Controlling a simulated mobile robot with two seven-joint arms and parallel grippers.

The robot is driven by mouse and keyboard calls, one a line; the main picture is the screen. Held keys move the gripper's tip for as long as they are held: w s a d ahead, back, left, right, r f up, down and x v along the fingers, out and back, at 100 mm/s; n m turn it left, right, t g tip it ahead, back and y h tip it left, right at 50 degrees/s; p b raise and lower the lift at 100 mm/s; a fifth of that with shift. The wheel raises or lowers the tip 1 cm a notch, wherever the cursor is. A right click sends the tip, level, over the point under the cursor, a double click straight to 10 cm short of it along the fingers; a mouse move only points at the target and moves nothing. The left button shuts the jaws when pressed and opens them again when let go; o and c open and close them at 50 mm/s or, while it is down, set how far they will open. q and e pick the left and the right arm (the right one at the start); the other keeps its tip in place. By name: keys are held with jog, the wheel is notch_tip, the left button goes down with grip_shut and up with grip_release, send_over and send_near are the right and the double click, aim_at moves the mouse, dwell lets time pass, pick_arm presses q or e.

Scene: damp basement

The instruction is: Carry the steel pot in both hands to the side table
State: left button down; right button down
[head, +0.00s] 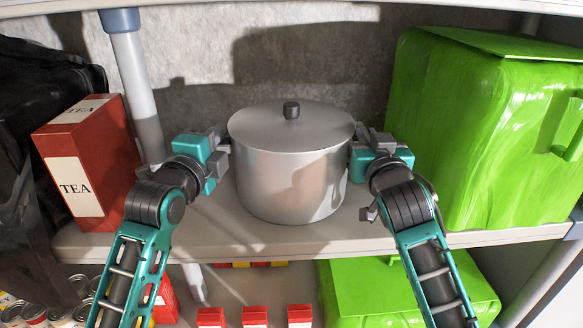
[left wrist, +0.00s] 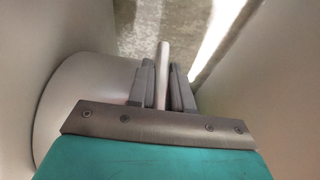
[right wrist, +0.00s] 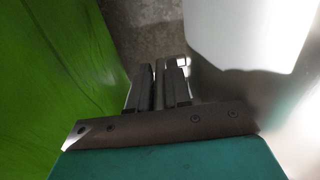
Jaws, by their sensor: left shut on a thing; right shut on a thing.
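The steel pot (head: 291,180) has a flat lid with a dark knob and is upright at the middle of a grey shelf (head: 240,238). I cannot tell whether its base touches the shelf. My left gripper (head: 226,149) is at the pot's left side, shut on its left handle, which shows between the fingers (left wrist: 162,85) in the left wrist view. My right gripper (head: 354,150) is at the pot's right side, shut on its right handle, seen between the fingers (right wrist: 167,85) in the right wrist view. The side table is not identifiable in these views.
A red tea box (head: 85,160) stands left, beside a grey shelf post (head: 136,90). A large green box (head: 490,130) stands close to my right gripper. Below are another green box (head: 400,290), small red boxes (head: 255,316) and several cans (head: 33,313). A wall is behind.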

jog(key=shift+f, duration=0.1)
dwell(0.4)
